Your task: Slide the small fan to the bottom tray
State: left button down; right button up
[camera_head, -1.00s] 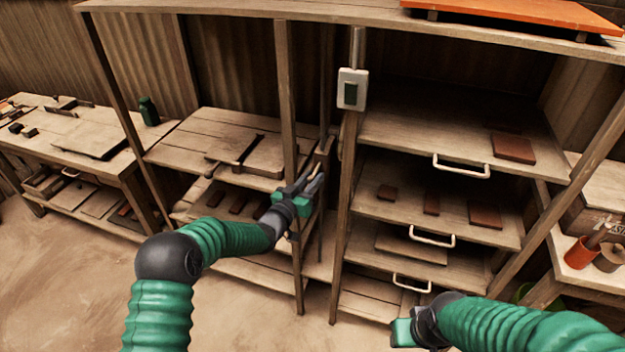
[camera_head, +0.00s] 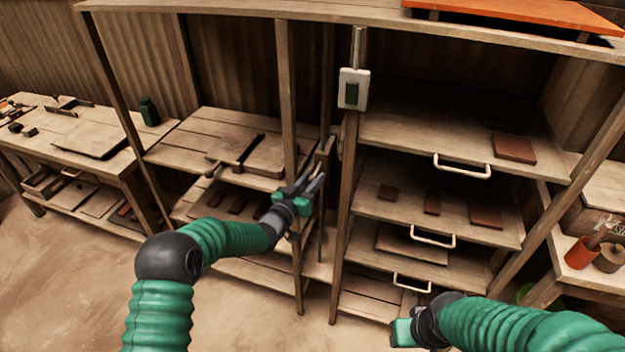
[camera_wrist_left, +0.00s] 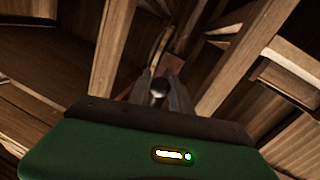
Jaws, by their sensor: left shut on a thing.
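My left gripper (camera_head: 314,184) is at the middle post of the wooden rack, beside a dark vertical rail (camera_head: 323,220). In the left wrist view its fingers (camera_wrist_left: 161,92) are close together around a small shiny round knob (camera_wrist_left: 160,87). What the knob belongs to is hidden. I cannot make out a small fan clearly in either view. The rack on the right has stacked trays with pale handles. The lowest handled tray (camera_head: 465,277) sits under the middle tray (camera_head: 460,215). My right gripper (camera_head: 402,332) is low at the front; its fingers cannot be made out.
Reddish-brown tiles (camera_head: 514,149) lie on the right trays. A white switch box (camera_head: 353,89) hangs on the rack's post. An orange pot (camera_head: 581,252) is at right. The floor (camera_head: 60,270) at left is clear.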

pick_arm(q)
notch_tip(320, 180, down, 27)
jog(key=b, duration=1.9)
jog(key=shift+r+b, duration=0.15)
jog(key=shift+b, duration=0.2)
jog(key=shift+s, duration=0.1)
jog(key=c, duration=1.2)
grip_release()
jog(key=shift+r, duration=0.1)
